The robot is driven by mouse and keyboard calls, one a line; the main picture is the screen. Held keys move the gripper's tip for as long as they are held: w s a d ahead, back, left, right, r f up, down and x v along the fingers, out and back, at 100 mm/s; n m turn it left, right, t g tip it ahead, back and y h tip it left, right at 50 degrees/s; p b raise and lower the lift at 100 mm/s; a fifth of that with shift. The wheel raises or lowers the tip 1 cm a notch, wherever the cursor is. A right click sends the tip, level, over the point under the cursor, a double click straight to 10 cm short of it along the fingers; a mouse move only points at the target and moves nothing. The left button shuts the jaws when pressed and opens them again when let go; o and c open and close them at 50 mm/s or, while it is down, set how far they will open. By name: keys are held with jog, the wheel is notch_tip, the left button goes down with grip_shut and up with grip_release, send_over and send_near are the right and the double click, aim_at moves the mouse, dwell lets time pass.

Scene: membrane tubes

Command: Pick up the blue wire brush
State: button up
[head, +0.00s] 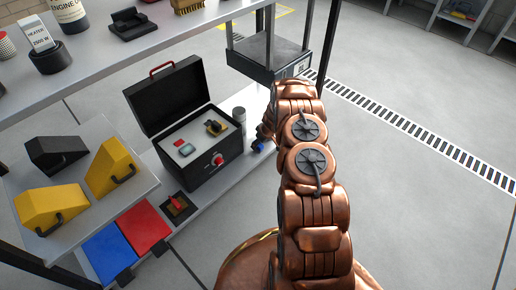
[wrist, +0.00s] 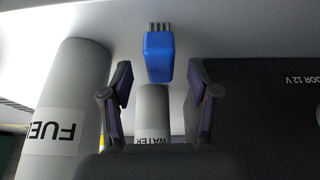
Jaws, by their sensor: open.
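The blue wire brush (wrist: 159,58) shows in the wrist view, just beyond my open fingertips and roughly centred between them. Its blue body faces me and its grey bristles point to the top of the picture. My gripper (wrist: 160,98) is open, with a dark finger on each side and nothing held between them. In the head view my copper arm hides most of the gripper. A small blue patch (head: 258,147) shows by the arm's far end; it may be the brush, but it is too small to be sure.
In the wrist view, a grey FUEL cylinder (wrist: 70,95) stands close left, a WATER cylinder (wrist: 153,112) lies below the brush, and a dark case (wrist: 265,105) is close right. The head view shows the open black case (head: 205,165) on the lower shelf (head: 225,185).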

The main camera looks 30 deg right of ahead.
jog(key=shift+x, duration=1.1)
grip_shut()
